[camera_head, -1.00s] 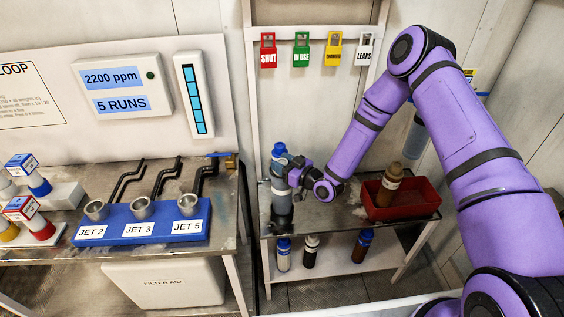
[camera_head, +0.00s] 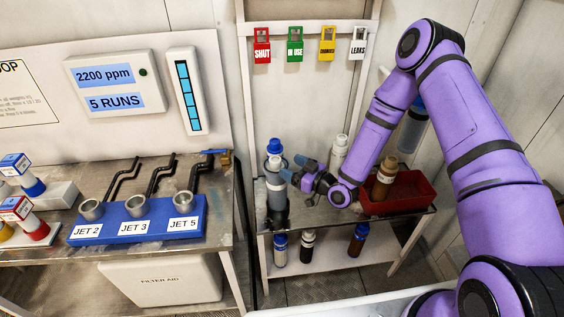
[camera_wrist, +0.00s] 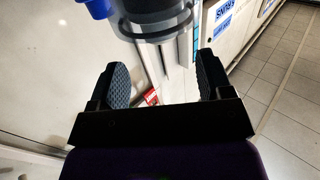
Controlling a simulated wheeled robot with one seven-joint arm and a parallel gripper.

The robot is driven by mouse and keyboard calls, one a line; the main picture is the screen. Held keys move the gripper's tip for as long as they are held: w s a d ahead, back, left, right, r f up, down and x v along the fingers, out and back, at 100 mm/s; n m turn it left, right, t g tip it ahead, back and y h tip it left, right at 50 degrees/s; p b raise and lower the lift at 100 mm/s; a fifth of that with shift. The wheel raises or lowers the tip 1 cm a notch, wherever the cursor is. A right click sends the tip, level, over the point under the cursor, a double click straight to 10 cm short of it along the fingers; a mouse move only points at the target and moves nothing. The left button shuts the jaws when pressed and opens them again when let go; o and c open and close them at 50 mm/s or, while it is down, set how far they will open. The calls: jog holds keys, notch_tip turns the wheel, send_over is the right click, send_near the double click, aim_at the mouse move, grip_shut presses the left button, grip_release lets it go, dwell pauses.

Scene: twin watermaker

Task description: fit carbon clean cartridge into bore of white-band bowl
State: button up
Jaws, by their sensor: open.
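A tall grey cylinder (camera_head: 275,193) with a lighter band and a blue top (camera_head: 274,147) stands upright in a dark base on the upper shelf. I cannot tell whether it is the white-band bowl, the cartridge, or one inside the other. My gripper (camera_head: 296,170) is open just right of it, fingers pointing toward it. In the wrist view my gripper (camera_wrist: 163,82) has its fingers wide apart with nothing between them. A grey, partly clear round end (camera_wrist: 155,22) and a blue part (camera_wrist: 97,8) lie beyond the fingertips.
A white bottle (camera_head: 339,153) stands behind my gripper. A red tray (camera_head: 412,203) holds a brown bottle (camera_head: 384,178) to the right. Several bottles stand on the lower shelf (camera_head: 325,262). A blue jet block (camera_head: 138,222) sits on the left bench.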

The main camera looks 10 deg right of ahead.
jog(key=shift+v, duration=2.2)
jog(key=w+d+r+n+g+h, duration=0.1)
jog(key=w+d+r+h, duration=0.15)
jog(key=r, duration=0.35)
jog(key=w+d+r+g+h, duration=0.2)
jog(key=d+r+h, duration=0.1)
jog(key=r, duration=0.4)
jog(key=s+d+r+m+h, duration=0.2)
jog(key=s+d+r+h, duration=0.15)
jog(key=r, duration=0.35)
jog(key=s+d+r+m+h, duration=0.15)
jog(key=d+r, duration=0.25)
jog(key=r, duration=0.4)
jog(key=s+d+r+m+g+h, duration=0.2)
jog(key=s+d+r+m+h, duration=0.15)
jog(key=s+r, duration=0.8)
jog(key=s+r+m+g+y, duration=0.1)
jog(key=s+r+m+g, duration=0.1)
jog(key=s, duration=1.7)
jog(key=shift+s+a+r+m, duration=0.15)
jog(key=shift+a+r+m, duration=0.1)
jog(key=shift+a+m, duration=0.3)
